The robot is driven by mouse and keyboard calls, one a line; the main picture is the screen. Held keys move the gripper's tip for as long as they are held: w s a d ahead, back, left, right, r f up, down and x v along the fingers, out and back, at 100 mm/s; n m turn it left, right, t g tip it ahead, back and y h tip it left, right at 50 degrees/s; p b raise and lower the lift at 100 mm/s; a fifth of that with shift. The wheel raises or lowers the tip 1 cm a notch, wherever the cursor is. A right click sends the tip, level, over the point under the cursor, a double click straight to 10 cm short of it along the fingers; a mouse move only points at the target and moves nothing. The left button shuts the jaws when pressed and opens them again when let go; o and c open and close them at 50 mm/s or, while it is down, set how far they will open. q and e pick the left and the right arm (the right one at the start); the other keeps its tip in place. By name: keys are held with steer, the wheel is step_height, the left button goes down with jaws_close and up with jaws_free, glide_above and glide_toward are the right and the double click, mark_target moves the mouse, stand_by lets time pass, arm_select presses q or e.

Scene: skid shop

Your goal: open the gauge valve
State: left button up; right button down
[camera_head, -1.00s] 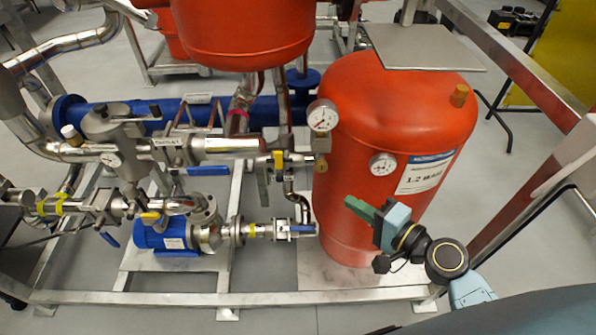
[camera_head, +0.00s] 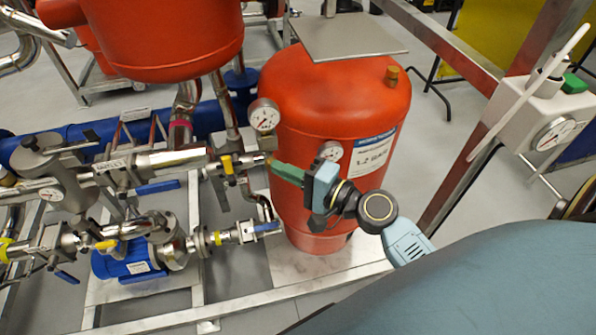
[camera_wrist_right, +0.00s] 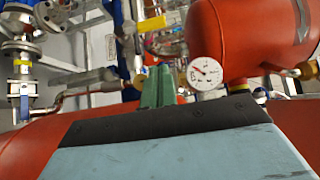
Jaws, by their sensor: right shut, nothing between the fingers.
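The gauge valve, with a small yellow handle (camera_head: 228,164), sits on the pipe left of the red tank, below a round dial gauge (camera_head: 264,115). In the right wrist view a yellow handle (camera_wrist_right: 151,24) shows beyond the fingers, and the gauge (camera_wrist_right: 205,72) is right of them. My right gripper (camera_head: 272,165) has its green fingers shut and empty, pointing left at the pipe's brass end. It is right of the yellow handle and appears apart from it; exact depth is unclear. The fingers (camera_wrist_right: 156,87) show shut in the wrist view. My left gripper is out of view.
The red tank (camera_head: 300,100) stands just behind my right gripper, with a second gauge (camera_head: 331,151) partly beside it. A blue-handled valve (camera_head: 266,227) and blue pump (camera_head: 120,262) are lower left. A white box with a dial (camera_head: 552,118) is at right.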

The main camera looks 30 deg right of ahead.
mark_target(268, 163)
steer(key=x, duration=0.4)
steer(key=shift+r+p, duration=0.15)
steer(key=shift+p, duration=0.15)
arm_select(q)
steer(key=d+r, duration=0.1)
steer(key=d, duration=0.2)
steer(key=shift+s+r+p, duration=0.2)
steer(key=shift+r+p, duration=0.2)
arm_select(e)
steer(key=a, duration=0.2)
steer(key=w+a, duration=0.1)
steer(key=a, duration=0.1)
steer(key=shift+w, duration=0.15)
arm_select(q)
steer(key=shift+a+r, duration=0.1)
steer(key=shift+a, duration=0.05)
